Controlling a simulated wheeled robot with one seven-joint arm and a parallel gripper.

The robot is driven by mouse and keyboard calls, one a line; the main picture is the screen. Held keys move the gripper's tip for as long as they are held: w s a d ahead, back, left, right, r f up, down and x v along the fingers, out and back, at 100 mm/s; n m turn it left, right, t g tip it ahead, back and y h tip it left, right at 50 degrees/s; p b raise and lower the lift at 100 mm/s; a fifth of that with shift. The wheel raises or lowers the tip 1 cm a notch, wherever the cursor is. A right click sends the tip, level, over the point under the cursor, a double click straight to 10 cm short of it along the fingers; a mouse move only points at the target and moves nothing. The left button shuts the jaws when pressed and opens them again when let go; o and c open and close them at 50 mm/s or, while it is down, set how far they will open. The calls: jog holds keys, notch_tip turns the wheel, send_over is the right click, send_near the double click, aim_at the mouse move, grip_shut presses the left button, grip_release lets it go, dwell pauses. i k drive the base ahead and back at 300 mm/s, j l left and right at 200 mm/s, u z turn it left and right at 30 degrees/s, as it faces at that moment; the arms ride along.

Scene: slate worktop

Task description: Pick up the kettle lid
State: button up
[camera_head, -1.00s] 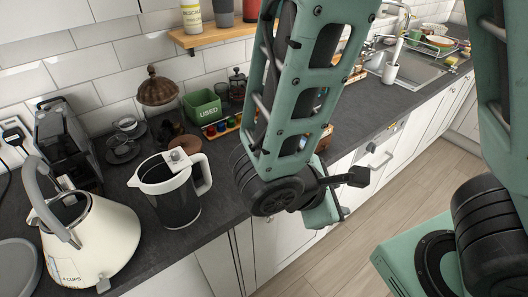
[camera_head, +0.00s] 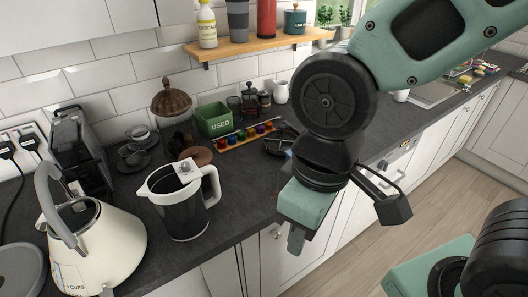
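A cream kettle (camera_head: 105,245) with a grey handle stands at the left of the worktop, and its top looks open and dark inside. A grey round disc (camera_head: 18,272) lies at the lower left edge, cut off by the frame; I cannot tell whether it is the kettle lid. My gripper (camera_head: 296,240) hangs over the worktop's front edge, well to the right of the kettle and apart from it. Its fingers point down and are seen nearly edge-on, so whether they are open is unclear. I see nothing held in it.
A white-handled jug (camera_head: 184,215) with dark sides and a small pale knobbed piece at its rim stands between kettle and gripper. Behind are a toaster (camera_head: 80,150), glass cups (camera_head: 132,155), a brown round piece (camera_head: 197,156), a green box (camera_head: 214,121) and a row of colourful pods (camera_head: 250,134).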

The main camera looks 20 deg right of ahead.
aim_at(99, 244)
jog(key=u, duration=1.25)
